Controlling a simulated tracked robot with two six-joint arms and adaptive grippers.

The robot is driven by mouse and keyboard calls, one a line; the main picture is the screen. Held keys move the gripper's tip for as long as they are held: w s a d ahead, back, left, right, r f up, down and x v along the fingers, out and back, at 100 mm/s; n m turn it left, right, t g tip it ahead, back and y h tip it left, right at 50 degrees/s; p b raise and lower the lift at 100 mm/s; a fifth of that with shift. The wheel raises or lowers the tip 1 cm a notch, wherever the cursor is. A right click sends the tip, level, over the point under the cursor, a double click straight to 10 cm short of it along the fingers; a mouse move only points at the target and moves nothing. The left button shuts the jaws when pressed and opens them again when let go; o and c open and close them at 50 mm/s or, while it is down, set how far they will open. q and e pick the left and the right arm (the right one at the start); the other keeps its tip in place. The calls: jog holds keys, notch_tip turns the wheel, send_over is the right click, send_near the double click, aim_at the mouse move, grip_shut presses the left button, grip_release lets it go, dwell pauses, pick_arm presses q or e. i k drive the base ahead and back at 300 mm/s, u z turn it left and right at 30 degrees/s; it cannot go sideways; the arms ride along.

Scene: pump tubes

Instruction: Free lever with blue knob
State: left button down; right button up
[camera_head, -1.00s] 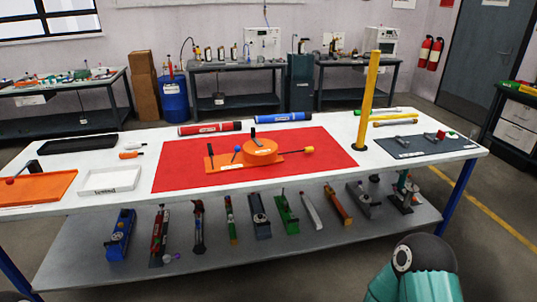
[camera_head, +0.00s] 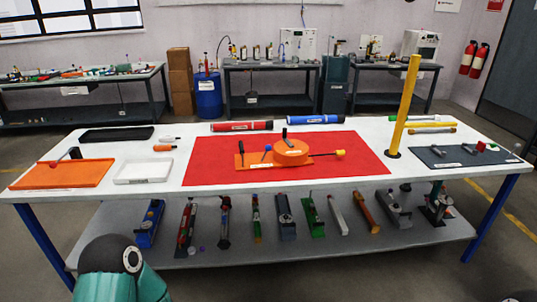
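The orange fixture (camera_head: 292,153), a flat plate with a round raised disc, sits on the red mat (camera_head: 225,147) in the middle of the table. The lever with the blue knob (camera_head: 267,148) stands short on the plate, just left of the disc. A black-tipped lever (camera_head: 241,157) stands farther left on the same plate. Fine detail at the blue knob's base is too small to tell. Neither gripper shows.
A tall yellow post (camera_head: 404,105) stands right of the mat. Red (camera_head: 243,126) and blue (camera_head: 315,120) tubes lie behind the mat. A white tray (camera_head: 145,180) and an orange tray (camera_head: 50,183) are at left, a dark grey mat (camera_head: 440,164) at right. The mat's front is clear.

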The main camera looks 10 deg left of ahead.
aim_at(267, 148)
jog(key=z, duration=0.1)
jog(key=i, duration=1)
jog(key=u, duration=0.1)
